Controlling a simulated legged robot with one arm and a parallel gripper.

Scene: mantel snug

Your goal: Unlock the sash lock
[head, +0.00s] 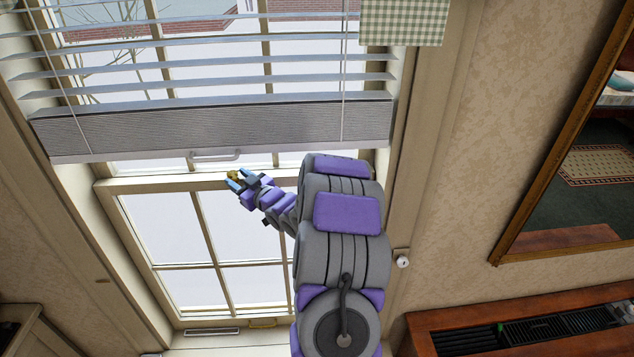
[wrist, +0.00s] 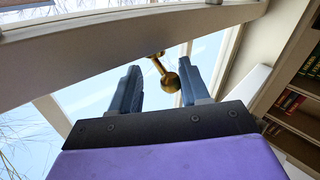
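The sash lock (wrist: 164,76) is a brass lever with a round knob, set on the pale meeting rail of the sash window (head: 150,184). In the head view the sash lock (head: 233,175) is a small gold spot at the tip of my gripper (head: 240,180). In the wrist view my gripper (wrist: 158,90) has its two blue-grey fingers spread apart, with the brass lever and knob in the gap between them. The knob is closer to the right finger. I cannot tell whether that finger touches it.
A grey slatted blind (head: 215,128) hangs over the upper window, its bottom rail just above my gripper. A checked cloth (head: 404,22) hangs at the upper right. A framed mirror (head: 575,160) and a radiator cover (head: 520,325) are on the right. A bookshelf (wrist: 300,110) shows in the wrist view.

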